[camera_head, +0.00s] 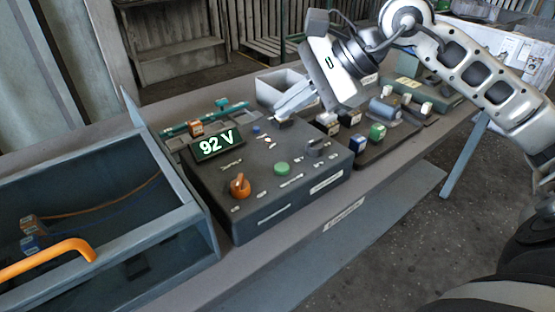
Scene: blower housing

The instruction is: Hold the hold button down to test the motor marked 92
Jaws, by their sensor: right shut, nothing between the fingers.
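The dark control box (262,200) stands on the bench, its lit display (217,144) reading "92 V". On its top are an orange knob (240,186), a green button (282,168) and a dark switch (317,148). Their labels are too small to read, so I cannot tell which is the hold button. My right gripper (283,116) is shut and empty at the box's back edge. Its tips cover what lies beneath, and I cannot tell whether they touch it. A grey cylinder, perhaps the motor (384,109), lies on a dark plate to the right; no 92 is legible on it.
A glass-sided case (212,233) with an orange handle (50,258) stands at the left. A pale open bin (268,90) and a green-topped unit (425,92) are behind. The bench's front strip is clear.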

